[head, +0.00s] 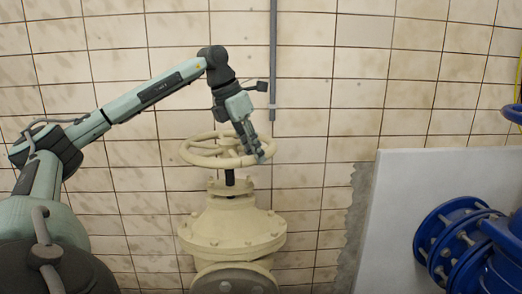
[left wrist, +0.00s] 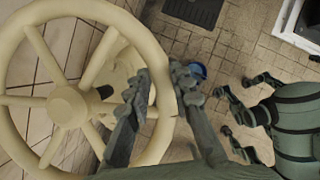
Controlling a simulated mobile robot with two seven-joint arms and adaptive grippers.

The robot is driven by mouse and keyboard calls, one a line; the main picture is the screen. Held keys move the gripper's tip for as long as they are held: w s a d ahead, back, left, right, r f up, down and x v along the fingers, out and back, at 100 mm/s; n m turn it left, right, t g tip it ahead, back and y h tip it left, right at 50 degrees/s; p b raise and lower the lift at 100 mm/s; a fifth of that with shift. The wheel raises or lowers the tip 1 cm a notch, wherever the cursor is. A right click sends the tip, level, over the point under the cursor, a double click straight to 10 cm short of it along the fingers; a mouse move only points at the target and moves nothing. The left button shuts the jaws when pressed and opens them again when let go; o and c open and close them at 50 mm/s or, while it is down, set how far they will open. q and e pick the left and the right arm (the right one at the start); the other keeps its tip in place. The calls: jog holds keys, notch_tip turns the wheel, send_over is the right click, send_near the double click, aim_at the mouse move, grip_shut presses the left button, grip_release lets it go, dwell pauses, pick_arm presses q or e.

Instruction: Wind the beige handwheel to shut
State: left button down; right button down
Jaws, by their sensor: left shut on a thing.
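The beige handwheel (head: 205,158) lies level on a dark stem above a beige valve body (head: 232,228) in the head view. My left gripper (head: 259,157) reaches down onto the right side of its rim. In the left wrist view the handwheel (left wrist: 66,104) fills the left half, with its spokes and hub showing. There the two fingers of my left gripper (left wrist: 165,88) stand on either side of the rim and are shut on it. The exact finger contact is partly hidden in the head view. My right gripper does not show in the head view.
Blue flanged pipes (head: 462,245) stand at the right, beside a pale panel (head: 395,215) with a ragged edge. A grey vertical pipe (head: 273,60) runs down the tiled wall behind the wheel. In the left wrist view a dark floor grate (left wrist: 194,11) lies on the tiled floor.

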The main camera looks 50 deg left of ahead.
pick_arm(q)
jog(key=shift+s+a+f+m+h, duration=0.15)
jog(key=shift+s+m+h, duration=0.15)
jog(key=shift+s+m, duration=0.5)
jog(key=shift+s+a+m+h+b, duration=0.2)
jog(key=shift+s+m+h+b, duration=0.15)
jog(key=shift+s+m, duration=0.5)
jog(key=shift+s+g, duration=0.15)
jog(key=shift+g, duration=0.25)
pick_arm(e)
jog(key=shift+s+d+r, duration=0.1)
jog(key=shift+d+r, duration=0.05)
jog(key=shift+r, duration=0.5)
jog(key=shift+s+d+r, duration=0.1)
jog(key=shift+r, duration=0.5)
pick_arm(q)
jog(key=c, duration=1.3)
grip_release()
jog(key=shift+s+a, duration=0.1)
jog(key=shift+s, duration=0.05)
jog(key=shift+c, duration=0.2)
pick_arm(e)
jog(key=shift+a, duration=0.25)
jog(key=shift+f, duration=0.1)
pick_arm(q)
jog(key=shift+r, duration=0.25)
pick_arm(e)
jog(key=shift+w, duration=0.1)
